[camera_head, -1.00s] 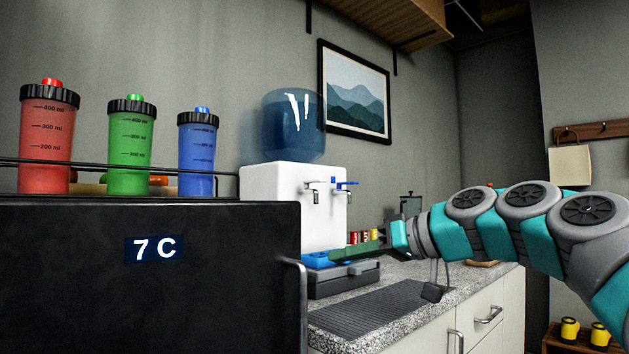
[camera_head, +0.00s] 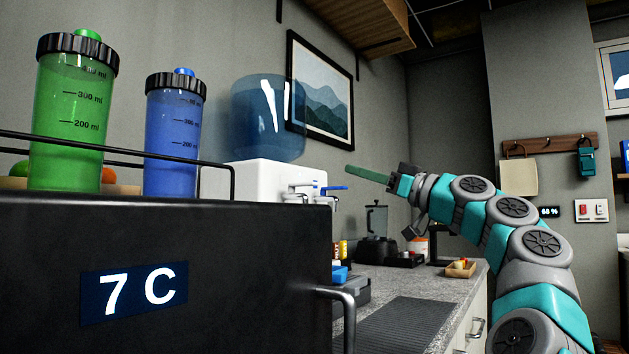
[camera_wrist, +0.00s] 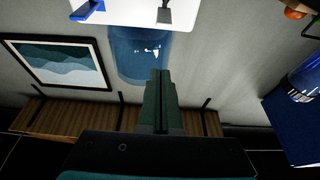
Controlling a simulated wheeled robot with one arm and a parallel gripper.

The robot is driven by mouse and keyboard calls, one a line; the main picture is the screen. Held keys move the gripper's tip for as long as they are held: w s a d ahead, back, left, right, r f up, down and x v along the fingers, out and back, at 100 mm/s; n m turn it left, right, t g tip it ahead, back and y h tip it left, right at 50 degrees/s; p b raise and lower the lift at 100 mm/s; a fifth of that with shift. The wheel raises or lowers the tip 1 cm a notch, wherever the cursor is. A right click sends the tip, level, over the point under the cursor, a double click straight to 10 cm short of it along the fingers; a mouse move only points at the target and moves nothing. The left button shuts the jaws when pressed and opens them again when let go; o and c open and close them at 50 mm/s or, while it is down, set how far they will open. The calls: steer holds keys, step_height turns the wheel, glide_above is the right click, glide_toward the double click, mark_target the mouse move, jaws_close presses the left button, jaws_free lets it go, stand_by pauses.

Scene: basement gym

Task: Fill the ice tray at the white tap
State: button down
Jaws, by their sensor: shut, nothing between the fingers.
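The water dispenser (camera_head: 262,178) is white with a blue bottle on top, behind the black fridge. Its left tap (camera_head: 302,188) has a pale lever; the right tap has a blue lever (camera_head: 334,188). A blue tray-like thing (camera_head: 337,274), likely the ice tray, sits low at the dispenser's front, mostly hidden by the fridge; whether it holds water cannot be seen. My gripper (camera_head: 350,170) is shut and empty, raised in the air right of the dispenser at about tap height. In the wrist view its green fingers (camera_wrist: 160,75) are together, with the dispenser bottle (camera_wrist: 138,55) beyond.
The black fridge (camera_head: 230,250) fills the left front, with a green bottle (camera_head: 70,125) and a blue bottle (camera_head: 173,140) inside a rail on top. A wooden shelf (camera_head: 345,28) hangs above. The counter (camera_head: 455,300) carries a small wooden box (camera_head: 460,268).

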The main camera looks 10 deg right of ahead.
mark_target(303, 184)
steer(key=p+x, duration=0.4)
steer(key=x, duration=0.5)
steer(key=shift+w+a+f+b, duration=0.15)
steer(key=shift+f+b, duration=0.1)
steer(key=shift+f, duration=0.4)
steer(key=shift+w+a+f+b, duration=0.1)
steer(key=shift+f+b, duration=0.2)
steer(key=shift+f, duration=0.3)
steer(key=shift+w+a+f+b, duration=0.15)
steer(key=shift+f+b, duration=0.1)
steer(key=shift+f, duration=0.4)
